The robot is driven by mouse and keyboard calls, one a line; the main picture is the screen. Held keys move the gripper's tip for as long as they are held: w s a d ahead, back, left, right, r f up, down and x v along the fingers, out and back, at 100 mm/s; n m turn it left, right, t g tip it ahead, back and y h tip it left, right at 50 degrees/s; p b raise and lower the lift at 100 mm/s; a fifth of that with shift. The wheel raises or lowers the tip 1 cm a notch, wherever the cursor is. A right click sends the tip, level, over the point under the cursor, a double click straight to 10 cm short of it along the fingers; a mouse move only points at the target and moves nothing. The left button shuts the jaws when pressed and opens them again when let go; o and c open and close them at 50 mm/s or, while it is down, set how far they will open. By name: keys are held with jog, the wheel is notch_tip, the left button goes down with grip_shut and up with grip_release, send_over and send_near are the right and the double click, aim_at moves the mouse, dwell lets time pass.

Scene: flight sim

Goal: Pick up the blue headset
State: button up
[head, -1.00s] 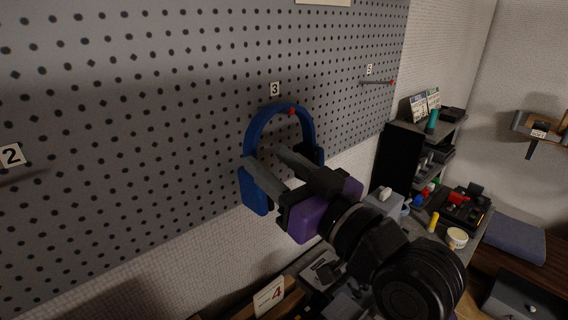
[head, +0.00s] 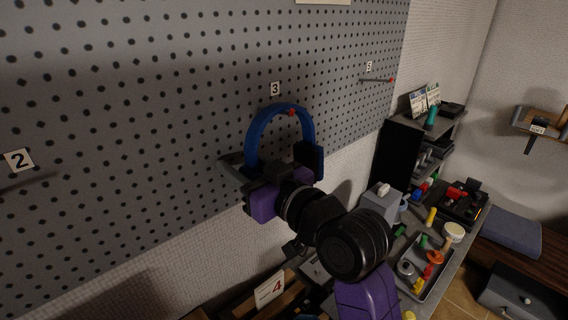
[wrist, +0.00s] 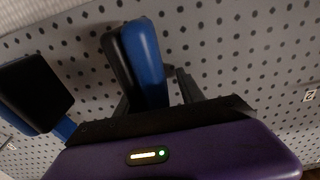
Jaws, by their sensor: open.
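In the wrist view one blue and black ear cup (wrist: 148,62) stands between the open fingers of my gripper (wrist: 155,88). Contact with the fingers cannot be told. The other ear cup (wrist: 35,92) is at the left, outside the fingers.
The pegboard (head: 130,90) is close behind the headset. A cluttered workbench with a grey tray (head: 440,278) and a dark shelf unit (head: 395,150) stand at the right.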

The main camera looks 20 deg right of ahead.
grip_shut()
jog(key=shift+r, duration=0.15)
dwell(0.4)
